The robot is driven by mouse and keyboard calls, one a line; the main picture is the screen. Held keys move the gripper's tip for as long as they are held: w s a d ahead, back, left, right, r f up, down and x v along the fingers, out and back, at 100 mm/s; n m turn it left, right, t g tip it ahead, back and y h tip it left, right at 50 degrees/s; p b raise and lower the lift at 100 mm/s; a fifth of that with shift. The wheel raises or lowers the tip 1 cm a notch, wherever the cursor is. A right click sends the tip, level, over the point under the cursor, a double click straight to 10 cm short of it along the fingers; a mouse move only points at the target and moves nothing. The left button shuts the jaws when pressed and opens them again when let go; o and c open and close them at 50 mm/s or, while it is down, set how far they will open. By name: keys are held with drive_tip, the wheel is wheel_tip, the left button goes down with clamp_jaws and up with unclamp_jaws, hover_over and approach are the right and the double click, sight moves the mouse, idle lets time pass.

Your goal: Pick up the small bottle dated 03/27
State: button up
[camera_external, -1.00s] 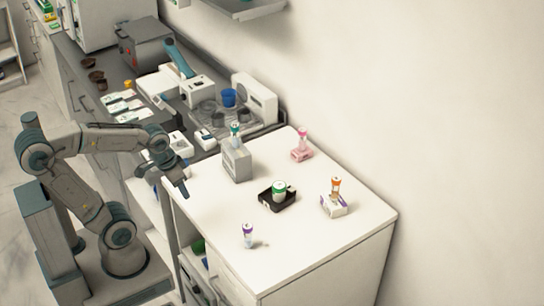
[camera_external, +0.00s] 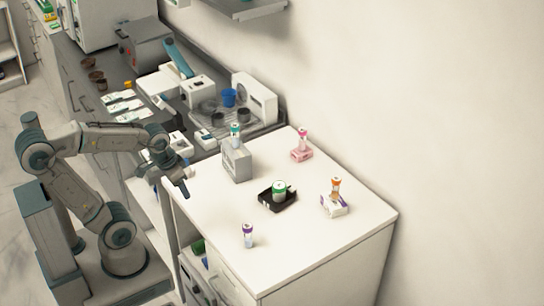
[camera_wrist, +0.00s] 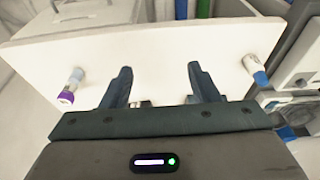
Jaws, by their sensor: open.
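Several small bottles stand over the white table, and their dates are too small to read. A purple-capped bottle (camera_external: 248,236) stands on the bare tabletop near the front; it also shows at left in the wrist view (camera_wrist: 71,86). A green-capped bottle (camera_external: 279,189) is in a black tray (camera_external: 266,203). An orange-capped bottle (camera_external: 335,188) is on a white and purple box (camera_external: 335,210). A pink-capped bottle (camera_external: 303,136) is on a pink box (camera_external: 301,155). A teal-capped bottle (camera_external: 235,133) is on a grey box (camera_external: 238,164). My gripper (camera_wrist: 160,68) is open and empty at the table's left edge, apart from every bottle.
The white tabletop (camera_external: 290,250) is mostly clear between the bottles. A dark counter behind it holds a blue cup (camera_external: 229,97), a white device (camera_external: 256,97) and other equipment. A wall borders the right side. Open shelves (camera_external: 200,262) show below the table's left edge.

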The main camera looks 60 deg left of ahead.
drive_tip(key=w+a+r+n+g, duration=0.1)
drive_tip(key=w+a+r+n, duration=0.1)
drive_tip(key=w+a+n, duration=0.4)
drive_tip(key=n+g, duration=0.2)
drive_tip(key=n, duration=0.4)
hover_over(187, 160)
wheel_tip(187, 160, down, 8)
drive_tip(key=shift+s+f+p, duration=0.15)
drive_tip(key=shift+f+p, duration=0.1)
drive_tip(key=shift+p, duration=0.25)
drive_tip(key=f, duration=0.4)
drive_tip(key=shift+s+a+p, duration=0.15)
drive_tip(key=shift+a+p, duration=0.15)
drive_tip(key=shift+p, duration=0.05)
drive_tip(key=shift+f, duration=0.65)
drive_tip(key=c, duration=1)
